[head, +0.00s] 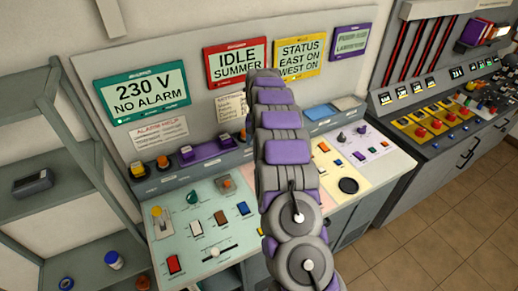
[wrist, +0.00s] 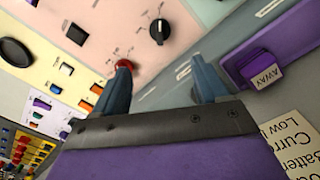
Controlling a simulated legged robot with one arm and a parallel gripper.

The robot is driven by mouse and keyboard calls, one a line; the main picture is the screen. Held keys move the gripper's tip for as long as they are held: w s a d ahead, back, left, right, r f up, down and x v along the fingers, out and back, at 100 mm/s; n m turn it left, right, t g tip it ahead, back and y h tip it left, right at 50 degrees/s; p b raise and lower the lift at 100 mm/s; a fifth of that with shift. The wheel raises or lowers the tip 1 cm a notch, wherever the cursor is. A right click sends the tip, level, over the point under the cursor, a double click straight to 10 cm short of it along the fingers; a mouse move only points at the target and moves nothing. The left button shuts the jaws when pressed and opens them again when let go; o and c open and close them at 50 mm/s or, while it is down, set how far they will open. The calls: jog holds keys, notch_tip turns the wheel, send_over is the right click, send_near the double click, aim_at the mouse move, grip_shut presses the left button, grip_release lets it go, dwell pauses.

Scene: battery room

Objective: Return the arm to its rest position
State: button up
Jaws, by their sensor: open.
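My arm rises through the middle of the head view, in front of the control desk (head: 207,270), and hides part of it. In the wrist view my gripper (wrist: 165,85) is open, with its two blue-grey fingers apart and nothing visible between them. Beyond the fingers is the desk panel, with a red round control (wrist: 125,64) by the left fingertip and a black knob (wrist: 159,31) above. I cannot tell whether the left fingertip touches the red control. A purple block labelled AWAY (wrist: 262,77) lies to the right of the gripper. In the head view the gripper itself is not discernible.
Display signs (head: 142,95) hang on the wall behind the desk. A grey shelf rack (head: 60,195) stands at the left, holding a dark device (head: 33,183) and a blue-capped jar (head: 114,260). Another console (head: 440,110) stands at the right. The tiled floor (head: 430,240) at lower right is clear.

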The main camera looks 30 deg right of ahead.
jog(key=shift+r, duration=0.55)
jog(key=s+a+r+n+b, duration=0.1)
jog(key=s+a+r+n, duration=0.1)
jog(key=s+a+r, duration=0.6)
jog(key=s+a+r+n+b, duration=0.2)
jog(key=s+a+r, duration=0.2)
jog(key=s+a, duration=0.5)
jog(key=s+a+f+n+g+b, duration=0.1)
jog(key=s+f, duration=0.1)
jog(key=s, duration=1.4)
jog(key=s+a+f+n+b, duration=0.1)
jog(key=s+f, duration=0.1)
jog(key=s, duration=1.5)
jog(key=shift+s+a+n+g+b, duration=0.15)
jog(key=shift+a+n+g+b, duration=0.15)
jog(key=shift+g+b, duration=0.1)
jog(key=shift+d, duration=0.15)
